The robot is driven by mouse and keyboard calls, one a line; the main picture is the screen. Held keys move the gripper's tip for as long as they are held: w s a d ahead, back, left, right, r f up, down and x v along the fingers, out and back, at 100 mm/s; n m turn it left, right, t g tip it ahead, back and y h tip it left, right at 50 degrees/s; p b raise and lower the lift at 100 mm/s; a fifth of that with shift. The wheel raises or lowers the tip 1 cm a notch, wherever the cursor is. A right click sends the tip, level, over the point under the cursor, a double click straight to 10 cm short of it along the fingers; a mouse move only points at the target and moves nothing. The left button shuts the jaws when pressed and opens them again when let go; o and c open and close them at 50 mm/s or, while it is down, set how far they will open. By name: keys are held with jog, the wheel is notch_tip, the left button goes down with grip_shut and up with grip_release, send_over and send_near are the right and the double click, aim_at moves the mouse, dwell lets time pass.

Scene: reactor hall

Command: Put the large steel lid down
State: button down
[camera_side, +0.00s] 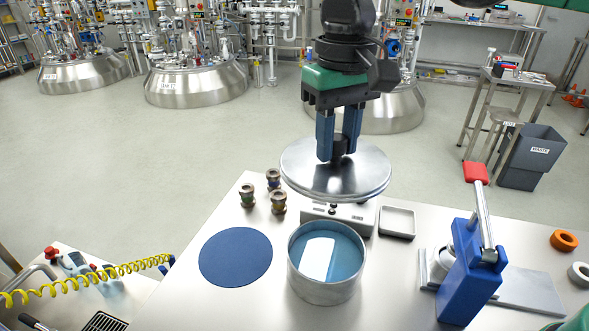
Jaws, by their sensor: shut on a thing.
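The large steel lid (312,178) is a flat round disc with a dark knob at its centre. My gripper (338,155) is shut on this knob and holds the lid roughly level in the air above the back of the table. An open steel pot (325,292) with blue liquid inside stands on the table, nearer the camera than the lid. A round dark blue mat (235,257) lies flat and bare to the left of the pot.
Several small metal fittings (278,202) stand behind the mat. A scale (350,217) is partly hidden under the lid, with a small tray (397,222) beside it. A blue lever press (467,270) stands at the right, near an orange ring (564,240).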

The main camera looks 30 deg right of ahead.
aim_at(337, 137)
notch_tip(337, 137, up, 4)
jog(key=shift+f, duration=0.2)
jog(key=shift+w+d, duration=0.2)
jog(key=shift+d, duration=0.1)
jog(key=w+d+f, duration=0.3)
jog(key=d+f, duration=0.5)
jog(key=d, duration=0.4)
jog(key=a+r, duration=0.1)
jog(key=a, duration=0.1)
jog(key=a+r, duration=0.3)
jog(key=a, duration=0.2)
jog(key=shift+s+r, duration=0.2)
jog(key=shift+s, duration=0.1)
jog(key=s+a+r, duration=0.1)
jog(key=a, duration=0.1)
jog(key=s+a+r, duration=0.1)
jog(key=r, duration=0.1)
jog(key=s+a+r, duration=0.1)
jog(key=a, duration=0.1)
jog(key=shift+a+r, duration=0.2)
jog(key=shift+a, duration=0.15)
jog(key=shift+w, duration=0.1)
notch_tip(337, 137, down, 20)
jog(key=shift+r, duration=0.15)
